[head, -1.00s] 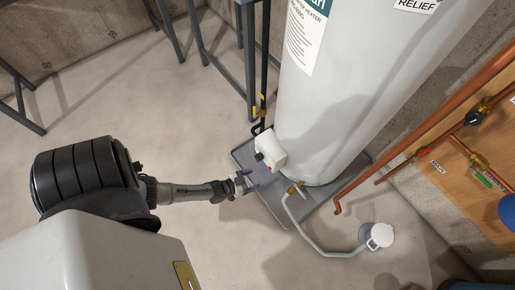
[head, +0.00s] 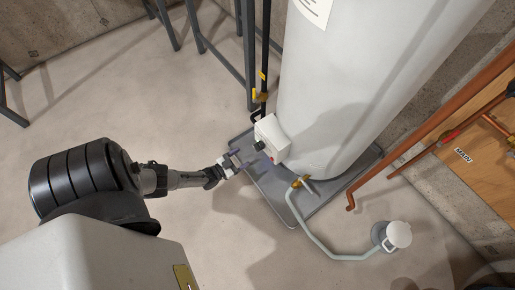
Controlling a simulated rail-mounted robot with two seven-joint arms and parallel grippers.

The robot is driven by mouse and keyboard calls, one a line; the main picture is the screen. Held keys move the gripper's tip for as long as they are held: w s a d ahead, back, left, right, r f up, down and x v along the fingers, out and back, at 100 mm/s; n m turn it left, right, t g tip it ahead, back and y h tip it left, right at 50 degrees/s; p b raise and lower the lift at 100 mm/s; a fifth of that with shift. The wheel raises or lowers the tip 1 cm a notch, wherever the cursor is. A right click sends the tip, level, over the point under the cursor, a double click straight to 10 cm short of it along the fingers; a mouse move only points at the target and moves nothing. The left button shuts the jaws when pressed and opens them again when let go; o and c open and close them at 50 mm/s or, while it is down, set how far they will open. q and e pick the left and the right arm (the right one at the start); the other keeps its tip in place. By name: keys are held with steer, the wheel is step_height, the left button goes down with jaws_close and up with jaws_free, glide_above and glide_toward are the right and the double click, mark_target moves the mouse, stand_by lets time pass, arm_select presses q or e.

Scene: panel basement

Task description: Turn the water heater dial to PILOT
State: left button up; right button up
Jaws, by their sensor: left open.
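The water heater (head: 335,95) is a tall light-grey cylinder standing in a grey drain pan (head: 275,205). A white control box (head: 272,138) sits low on its left side. The dial (head: 259,146) is a small dark shape on the box's left face; its setting is too small to read. My left gripper (head: 236,160) is open and empty, just left of the box, with its fingers pointing at the dial and seemingly a little apart from it. My right gripper is not in view.
A black gas pipe with a yellow valve (head: 262,97) rises behind the box. A brass drain valve (head: 300,182) feeds a grey hose to a white-lidded container (head: 397,235). Copper pipes (head: 430,130) run at the right.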

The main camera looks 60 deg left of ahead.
mark_target(258, 147)
arm_select(q)
steer(key=w+b, duration=0.1)
steer(key=w, duration=0.2)
steer(key=w+b, duration=0.1)
steer(key=w, duration=0.2)
steer(key=w+a+b, duration=0.1)
steer(key=w, duration=0.2)
steer(key=shift+w+a, duration=0.1)
steer(key=shift+w, duration=0.15)
steer(key=shift+c, duration=0.3)
steer(key=c, duration=0.8)
